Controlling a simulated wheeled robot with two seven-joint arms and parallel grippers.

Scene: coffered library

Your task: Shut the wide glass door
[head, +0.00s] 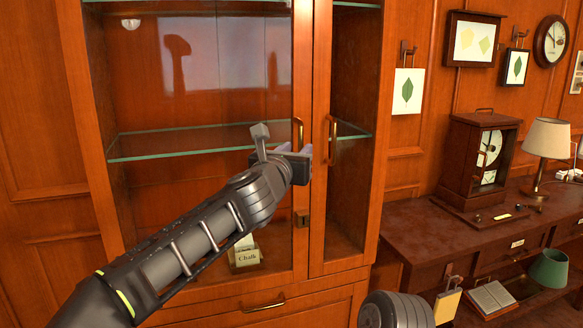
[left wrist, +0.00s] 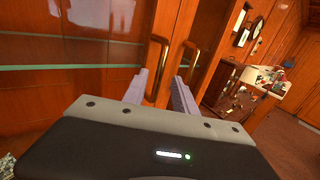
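The wide glass door (head: 215,60) is the left door of a wooden cabinet. It looks nearly flush with the narrow door beside it; I cannot tell whether a small gap is left. Its brass handle (head: 298,133) is upright near its right edge and also shows in the left wrist view (left wrist: 153,65). My left gripper (head: 297,150) is in front of that handle. In the left wrist view its two fingers (left wrist: 161,80) are apart, with the handle seen between them; contact cannot be told. My right gripper is out of view.
The narrow glass door (head: 347,190) has its own brass handle (head: 333,140) close to the right. Behind the glass are shelves (head: 190,140) and a chalk box (head: 246,257). A drawer handle (head: 264,306) is below. A desk (head: 415,225) with a clock (head: 480,155) and lamp (head: 547,140) stands right.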

